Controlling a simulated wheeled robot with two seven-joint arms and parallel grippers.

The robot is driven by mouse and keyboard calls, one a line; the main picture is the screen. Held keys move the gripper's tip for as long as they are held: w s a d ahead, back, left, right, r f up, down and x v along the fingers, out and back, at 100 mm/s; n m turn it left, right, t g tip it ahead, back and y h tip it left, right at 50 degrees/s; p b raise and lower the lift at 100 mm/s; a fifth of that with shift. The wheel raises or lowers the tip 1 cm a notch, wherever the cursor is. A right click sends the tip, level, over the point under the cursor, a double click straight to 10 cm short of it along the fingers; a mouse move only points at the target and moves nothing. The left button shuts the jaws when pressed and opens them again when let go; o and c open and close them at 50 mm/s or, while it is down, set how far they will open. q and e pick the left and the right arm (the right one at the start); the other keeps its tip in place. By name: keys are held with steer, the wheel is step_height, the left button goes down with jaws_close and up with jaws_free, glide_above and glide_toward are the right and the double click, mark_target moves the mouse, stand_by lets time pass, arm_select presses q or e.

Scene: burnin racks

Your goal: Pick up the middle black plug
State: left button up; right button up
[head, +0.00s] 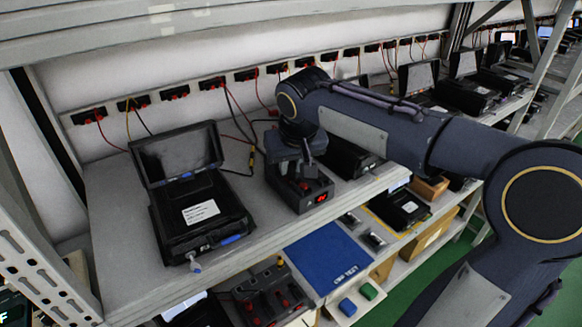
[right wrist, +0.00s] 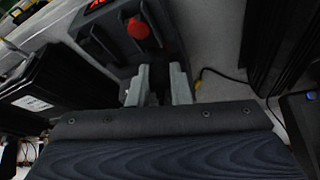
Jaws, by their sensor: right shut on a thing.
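My right gripper (head: 305,168) points down over a small black socket box (head: 312,206) with a red lit display on the shelf. In the right wrist view, its two pale fingers (right wrist: 158,88) are shut on a dark, narrow thing between them, which looks like the black plug (right wrist: 159,74). The plug is mostly hidden by the fingers, and I cannot tell whether it is still seated in the box. A red plug (right wrist: 138,29) sits on the box beside the fingers. My left gripper is not in view.
An open black laptop-like unit (head: 198,208) stands on the shelf left of the box. Wall sockets (head: 175,92) with red and black cables run along the back. A lower shelf holds a blue mat (head: 327,255) and another socket box (head: 268,295). A shelf post is at far left.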

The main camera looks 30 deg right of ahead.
steer(key=shift+r, duration=0.4)
arm_select(q)
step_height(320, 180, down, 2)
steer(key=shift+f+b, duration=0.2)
steer(key=shift+b, duration=0.95)
arm_select(e)
steer(key=s+d+r, duration=0.7)
steer(key=s+r, duration=0.4)
steer(key=s, duration=0.1)
steer(key=shift+s+r, duration=0.15)
steer(key=shift+r, duration=0.25)
